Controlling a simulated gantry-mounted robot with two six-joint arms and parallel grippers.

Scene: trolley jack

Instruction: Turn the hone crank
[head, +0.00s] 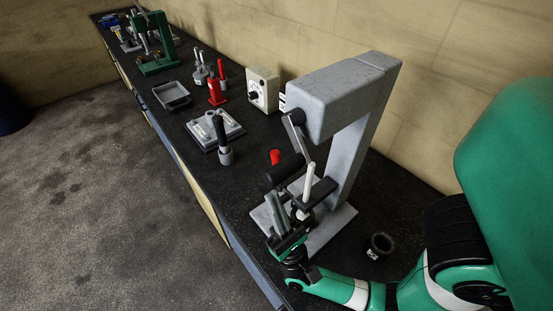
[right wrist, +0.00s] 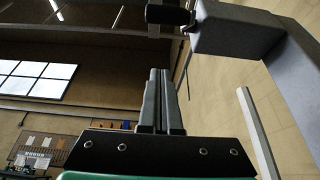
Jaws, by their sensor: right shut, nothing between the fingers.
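The grey hone machine (head: 345,95) stands on the black bench at the right of the head view. On the front of its overhanging head is the crank, a flat grey arm (head: 294,132) with a black handle grip (head: 285,171) at its lower end. The machine head (right wrist: 235,32) and the black grip (right wrist: 168,13) also show at the top of the right wrist view. My right gripper (head: 275,203) is below the grip and apart from it. Its fingers (right wrist: 159,75) are shut together with nothing between them, pointing up toward the grip. My left gripper is out of view.
A white rod (head: 309,184) stands upright on the machine's base, close beside my right gripper. A black ring-shaped part (head: 380,245) sits to the right. Behind are a red-topped piece (head: 275,157), a grey plate fixture (head: 215,128), a dial box (head: 263,88) and a tray (head: 172,95).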

